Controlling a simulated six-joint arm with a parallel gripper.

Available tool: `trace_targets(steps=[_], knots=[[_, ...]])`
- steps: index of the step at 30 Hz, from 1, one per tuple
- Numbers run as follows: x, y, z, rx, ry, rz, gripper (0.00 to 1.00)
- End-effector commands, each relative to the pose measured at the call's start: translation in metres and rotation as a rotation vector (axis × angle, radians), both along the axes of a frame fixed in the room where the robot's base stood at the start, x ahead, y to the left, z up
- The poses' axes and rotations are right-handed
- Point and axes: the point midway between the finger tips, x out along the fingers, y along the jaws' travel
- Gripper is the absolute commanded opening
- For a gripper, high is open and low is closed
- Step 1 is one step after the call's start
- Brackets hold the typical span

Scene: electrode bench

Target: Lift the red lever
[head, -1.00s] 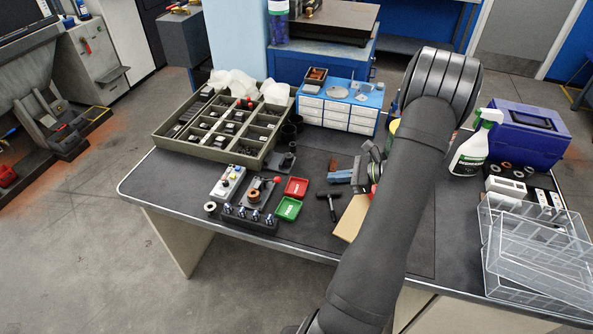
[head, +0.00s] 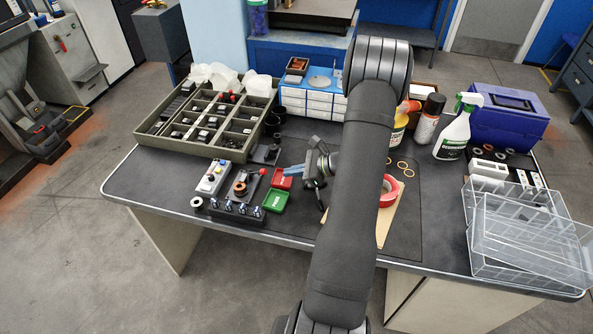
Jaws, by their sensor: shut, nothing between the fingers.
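The red lever is a small red ball knob (head: 262,171) on a dark fixture (head: 244,186) with a copper-coloured ring, near the front left of the bench in the head view. My arm hides part of the bench to the right.
A green tray (head: 275,201) lies in front of the red one. A compartment tray (head: 205,134) stands behind. A red tape roll (head: 389,192) lies right of my arm.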

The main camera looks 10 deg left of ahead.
Motion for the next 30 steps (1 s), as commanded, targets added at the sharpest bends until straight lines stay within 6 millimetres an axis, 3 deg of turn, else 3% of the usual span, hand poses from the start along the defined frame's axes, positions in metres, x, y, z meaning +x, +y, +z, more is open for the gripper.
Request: trace_targets(steps=[3, 10, 30], knots=[[-0.002, 0.022, -0.010, -0.001, 0.002, 0.004, 0.00], [-0.002, 0.047, -0.023, -0.001, 0.000, 0.001, 0.00], [-0.002, 0.053, -0.021, -0.030, -0.002, 0.000, 0.00]])
